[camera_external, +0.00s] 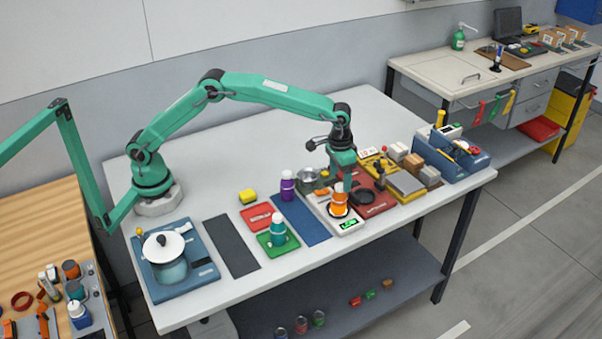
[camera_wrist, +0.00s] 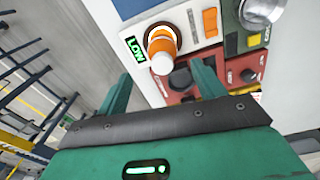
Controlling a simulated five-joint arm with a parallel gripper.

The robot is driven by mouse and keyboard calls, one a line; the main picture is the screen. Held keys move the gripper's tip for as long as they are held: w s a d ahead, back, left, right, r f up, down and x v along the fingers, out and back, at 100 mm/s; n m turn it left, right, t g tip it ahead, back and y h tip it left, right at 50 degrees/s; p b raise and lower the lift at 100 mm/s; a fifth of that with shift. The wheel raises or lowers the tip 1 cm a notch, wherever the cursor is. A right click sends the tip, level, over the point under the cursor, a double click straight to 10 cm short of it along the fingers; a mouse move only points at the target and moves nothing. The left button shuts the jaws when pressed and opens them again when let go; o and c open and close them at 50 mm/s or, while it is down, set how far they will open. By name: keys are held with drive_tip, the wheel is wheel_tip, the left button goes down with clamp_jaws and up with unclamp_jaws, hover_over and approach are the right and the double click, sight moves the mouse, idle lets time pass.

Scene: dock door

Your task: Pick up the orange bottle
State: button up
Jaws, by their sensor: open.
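The orange bottle (camera_external: 339,204) stands upright on a white device (camera_external: 349,228) with a green lit display, near the right part of the table. In the wrist view the orange bottle (camera_wrist: 161,42) has a white band and a white cap, and the display beside it reads LOW. My gripper (camera_external: 343,182) is just above the bottle, pointing down, and partly covers its top in the external view. In the wrist view my gripper (camera_wrist: 161,69) is open, with one finger on each side of the bottle's cap end. Contact cannot be told.
A purple bottle (camera_external: 287,186) and a metal pot (camera_external: 308,179) stand left of the device. A teal bottle (camera_external: 278,229) stands on a green mat.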

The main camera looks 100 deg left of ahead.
sight(341, 185)
drive_tip(key=shift+f, duration=0.1)
drive_tip(key=shift+a+f, duration=0.2)
drive_tip(key=shift+f, duration=3.6)
drive_tip(key=c, duration=1.3)
drive_tip(key=shift+r, duration=0.15)
drive_tip(key=shift+w+r, duration=0.1)
drive_tip(key=shift+r, duration=0.4)
wheel_tip(341, 185, up, 3)
drive_tip(key=shift+r, duration=0.1)
drive_tip(key=s+d+r, duration=0.4)
drive_tip(key=d+r, duration=0.2)
drive_tip(key=d, duration=0.4)
drive_tip(key=shift+s+d+r, duration=0.3)
drive_tip(key=shift+s+d, duration=0.05)
drive_tip(key=shift+d, duration=0.05)
